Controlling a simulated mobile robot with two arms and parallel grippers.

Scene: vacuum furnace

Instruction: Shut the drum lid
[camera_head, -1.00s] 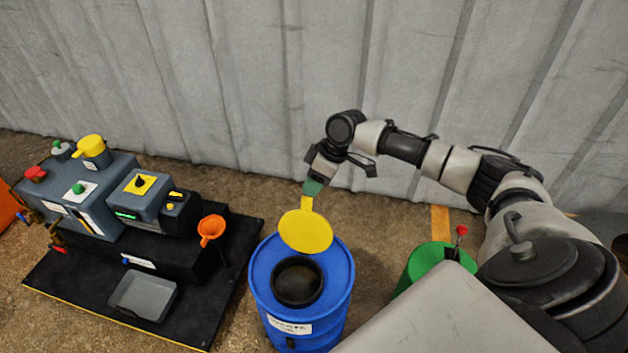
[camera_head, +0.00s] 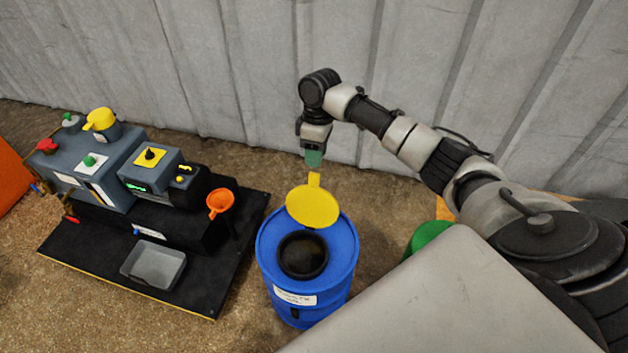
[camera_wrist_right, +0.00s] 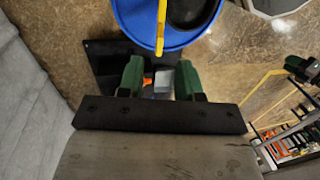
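The blue drum (camera_head: 342,268) stands upright with its round dark opening (camera_head: 303,256) uncovered. Its yellow lid (camera_head: 314,206) stands raised at the rear rim, with a tab pointing up. In the right wrist view the lid (camera_wrist_right: 161,22) shows nearly edge-on beside the drum (camera_wrist_right: 135,18). My right gripper (camera_head: 314,158) is above and behind the tab, apart from it in the head view. In the right wrist view its green fingers (camera_wrist_right: 160,72) are spread with nothing between them. My left gripper is not in view.
Left of the drum, a grey machine (camera_head: 95,175) sits on a black base (camera_head: 215,275), with an orange funnel (camera_head: 220,202) and a grey tray (camera_head: 153,265). A green container (camera_head: 428,234) is to the right. A corrugated wall (camera_head: 230,70) stands behind.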

